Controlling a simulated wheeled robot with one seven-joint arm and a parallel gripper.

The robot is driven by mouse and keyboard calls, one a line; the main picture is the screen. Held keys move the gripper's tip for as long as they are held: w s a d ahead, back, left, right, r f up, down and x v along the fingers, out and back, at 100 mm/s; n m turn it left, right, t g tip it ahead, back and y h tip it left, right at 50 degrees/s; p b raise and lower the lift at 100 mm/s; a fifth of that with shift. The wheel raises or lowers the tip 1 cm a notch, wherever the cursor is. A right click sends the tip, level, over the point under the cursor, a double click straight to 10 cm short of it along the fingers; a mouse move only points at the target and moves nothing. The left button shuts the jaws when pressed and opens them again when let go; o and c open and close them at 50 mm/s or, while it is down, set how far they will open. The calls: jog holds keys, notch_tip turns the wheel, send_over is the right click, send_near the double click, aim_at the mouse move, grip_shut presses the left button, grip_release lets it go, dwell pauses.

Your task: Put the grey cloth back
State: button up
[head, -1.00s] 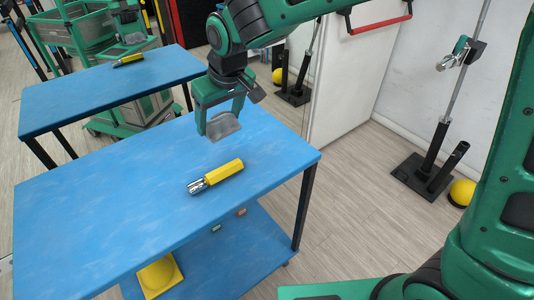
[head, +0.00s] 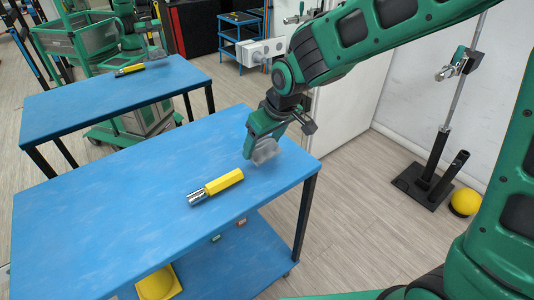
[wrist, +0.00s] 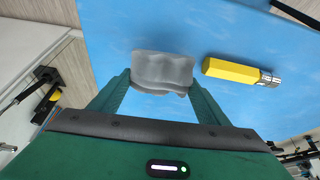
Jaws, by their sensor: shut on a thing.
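The grey cloth (head: 265,151) is a small folded piece held at the end of my gripper (head: 256,146), above the right back part of the blue table. In the wrist view the cloth (wrist: 163,70) sits between the two green fingers (wrist: 160,88), which are shut on it. I cannot tell from the pictures exactly how far the cloth is above the table top.
A yellow-handled tool (head: 222,183) with a metal end lies on the blue table (head: 110,210), close to the cloth. A yellow object (head: 157,284) is on the lower shelf. Behind is a mirror-like second blue table (head: 70,105). The left of the table top is clear.

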aim_at(268, 150)
jog(key=shift+d+f, duration=0.35)
jog(key=shift+d, duration=0.1)
notch_tip(268, 150, down, 4)
jog(key=shift+r, duration=0.25)
jog(key=o, duration=1)
jog(key=shift+f, duration=0.15)
jog(key=v, duration=1)
jog(key=shift+d+r, duration=0.3)
jog(key=shift+d, duration=0.1)
jog(key=shift+s, duration=0.1)
